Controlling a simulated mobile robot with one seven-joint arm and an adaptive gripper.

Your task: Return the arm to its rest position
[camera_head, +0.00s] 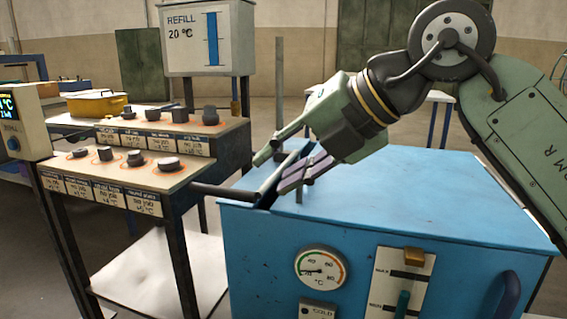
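My arm comes in from the right side of the view and reaches over the blue tank (420,210). My gripper (275,170) points down and to the left above the tank's left edge. Its two fingers are apart, and I see nothing held between them. The fingertips overlap the tank's notched left rim in the picture. Whether they touch it I cannot tell.
The tank's front has a round dial (321,267) and a level gauge (401,283). Left stand labelled benches with dark pieces, front (130,180) and rear (200,130). A yellow pot (97,104) sits behind. The refill sign (208,40) stands at the back.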

